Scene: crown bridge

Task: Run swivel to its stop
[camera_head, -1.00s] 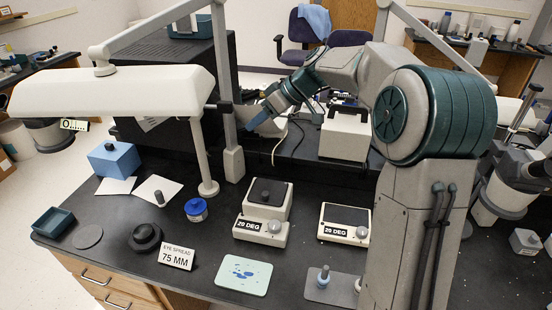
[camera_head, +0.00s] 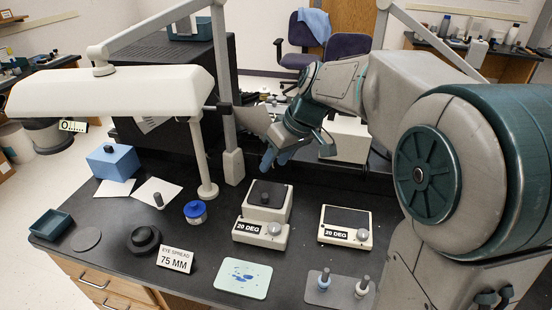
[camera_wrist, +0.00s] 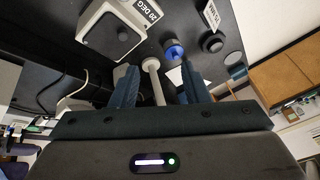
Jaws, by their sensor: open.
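A long white head (camera_head: 105,95) hangs over the left of the dark bench, with a small scale tag (camera_head: 72,126) at its left end. A grey jointed boom (camera_head: 150,38) and a white post (camera_head: 203,160) stand with it. No part is labelled as the swivel, so I cannot tell which it is. My gripper (camera_head: 277,158) is over the back middle of the bench, right of the post and apart from it. In the wrist view my gripper (camera_wrist: 158,82) shows two dark blue fingers spread apart with nothing held. The post (camera_wrist: 152,68) appears beyond and between them.
Two 20 DEG boxes (camera_head: 262,231) (camera_head: 345,226) stand mid-bench. A blue-lidded jar (camera_head: 196,212), a black knob (camera_head: 144,239), a 75 MM sign (camera_head: 175,260), a pale mat (camera_head: 243,279) and a pegged plate (camera_head: 335,290) lie around them.

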